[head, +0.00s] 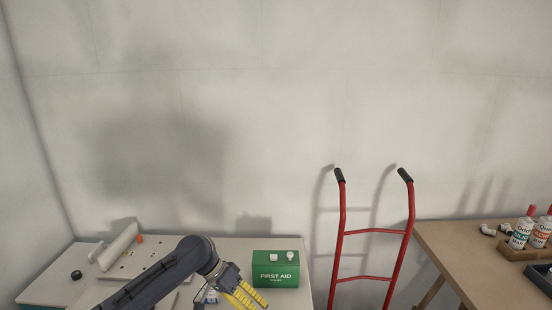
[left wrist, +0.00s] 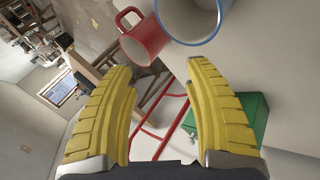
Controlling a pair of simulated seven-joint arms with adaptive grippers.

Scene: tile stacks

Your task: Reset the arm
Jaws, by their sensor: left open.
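My left arm comes in from the bottom left in the head view. Its left gripper (head: 246,296) is low in the picture, just left of and in front of the green first aid box (head: 276,270). In the left wrist view the two yellow fingers of the gripper (left wrist: 160,66) are wide apart. I see nothing held between them. A red mug (left wrist: 140,46) and a white mug with a blue rim (left wrist: 190,20) show beyond the fingertips. My right gripper is in neither view. No tile stacks can be made out.
A red hand truck (head: 373,231) stands right of the white table (head: 222,250). A wooden table (head: 447,249) with bottles (head: 521,233) is at the right. The wall above is bare.

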